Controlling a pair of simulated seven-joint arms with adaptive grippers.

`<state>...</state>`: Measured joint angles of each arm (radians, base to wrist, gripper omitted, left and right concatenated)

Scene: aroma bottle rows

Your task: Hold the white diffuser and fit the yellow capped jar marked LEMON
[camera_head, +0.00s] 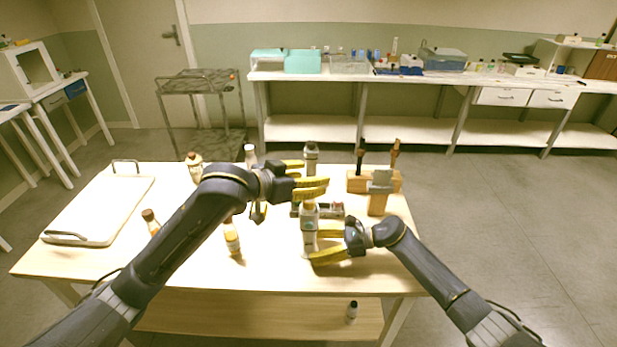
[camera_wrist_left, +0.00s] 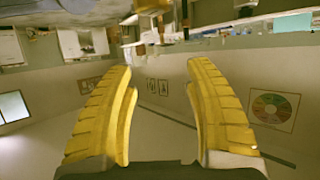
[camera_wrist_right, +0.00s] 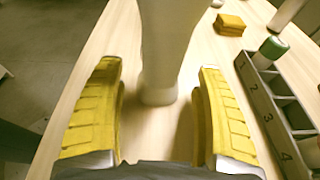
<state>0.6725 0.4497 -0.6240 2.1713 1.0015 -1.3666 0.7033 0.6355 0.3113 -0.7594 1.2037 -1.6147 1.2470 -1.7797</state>
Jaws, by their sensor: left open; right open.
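The white diffuser (camera_head: 309,238) appears to be the tall pale column standing upright near the table's front middle. It also shows in the right wrist view (camera_wrist_right: 163,50), between the yellow fingers of my right gripper (camera_wrist_right: 160,110), which are open with gaps on both sides. My right gripper (camera_head: 328,243) comes to it from the right in the head view. My left gripper (camera_head: 318,175) is open and empty, raised over the table behind the diffuser; the left wrist view (camera_wrist_left: 165,105) shows nothing between its fingers. I cannot pick out the LEMON jar; labels are too small to read.
A bottle with an orange label (camera_head: 232,241) stands left of the diffuser, partly behind my left arm. A wooden tool block (camera_head: 357,184) stands right; a white tray (camera_head: 100,205) lies left. Table's front right is clear.

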